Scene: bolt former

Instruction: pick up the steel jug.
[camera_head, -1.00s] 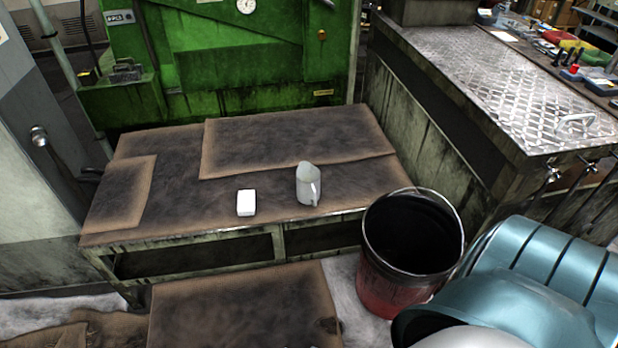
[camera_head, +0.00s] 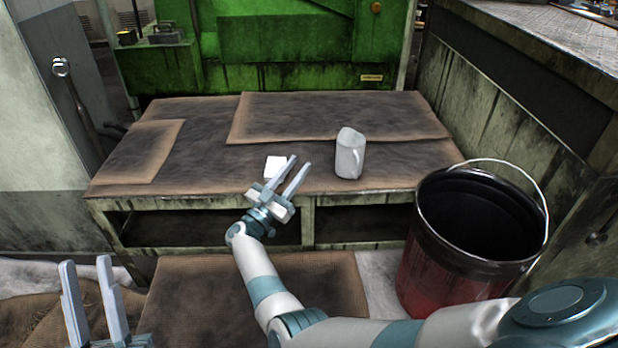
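The steel jug (camera_head: 349,155) stands upright on the low bench, right of its middle and near the front edge. It is pale grey, with its handle on the right side. My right gripper (camera_head: 299,169) is open and empty, left of the jug and apart from it, over the bench's front edge. Its fingers point up and away from me. My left gripper (camera_head: 85,265) is open and empty at the lower left, in front of the bench and far from the jug.
A white block (camera_head: 275,166) sits on the bench (camera_head: 205,199), partly hidden behind my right gripper. A black and red bucket (camera_head: 436,266) with a wire handle stands right of the bench. A green machine (camera_head: 285,45) rises behind. Brown sheets cover the bench top.

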